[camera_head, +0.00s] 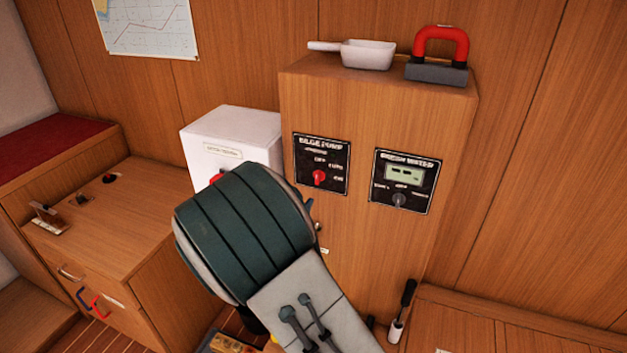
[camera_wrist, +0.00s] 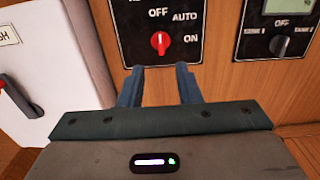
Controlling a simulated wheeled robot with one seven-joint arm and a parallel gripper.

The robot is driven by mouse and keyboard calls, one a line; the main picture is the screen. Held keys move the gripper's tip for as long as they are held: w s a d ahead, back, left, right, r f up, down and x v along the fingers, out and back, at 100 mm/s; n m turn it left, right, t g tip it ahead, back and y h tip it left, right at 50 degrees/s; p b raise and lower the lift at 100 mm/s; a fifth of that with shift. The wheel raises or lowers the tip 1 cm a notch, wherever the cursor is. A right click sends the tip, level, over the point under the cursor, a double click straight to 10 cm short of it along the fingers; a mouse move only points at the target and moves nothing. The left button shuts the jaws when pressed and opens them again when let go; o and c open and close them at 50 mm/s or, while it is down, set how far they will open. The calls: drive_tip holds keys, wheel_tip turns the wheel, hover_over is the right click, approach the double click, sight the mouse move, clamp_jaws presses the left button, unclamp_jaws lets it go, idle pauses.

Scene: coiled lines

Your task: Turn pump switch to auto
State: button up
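The bilge pump panel (camera_head: 321,163) is black and set on the front of a wooden cabinet. Its red rotary switch (camera_head: 319,177) shows in the wrist view (camera_wrist: 160,42), below the OFF label, with AUTO to its upper right and ON to its right. The knob stands about upright, seemingly toward OFF. My gripper (camera_wrist: 158,68) is open and empty, its two blue-grey fingers apart just below the switch in the picture. I see no contact with the knob. In the head view my arm hides the fingers.
A fresh water panel (camera_head: 405,181) with a display and grey knob is to the right. A white box (camera_head: 232,135) stands at left. A white scoop (camera_head: 367,54) and a red-handled block (camera_head: 437,72) sit on the cabinet.

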sight(316, 178)
drive_tip(key=p+x, duration=0.1)
drive_tip(key=x, duration=0.9)
drive_tip(key=shift+w+p, duration=0.15)
drive_tip(key=shift+p, duration=0.25)
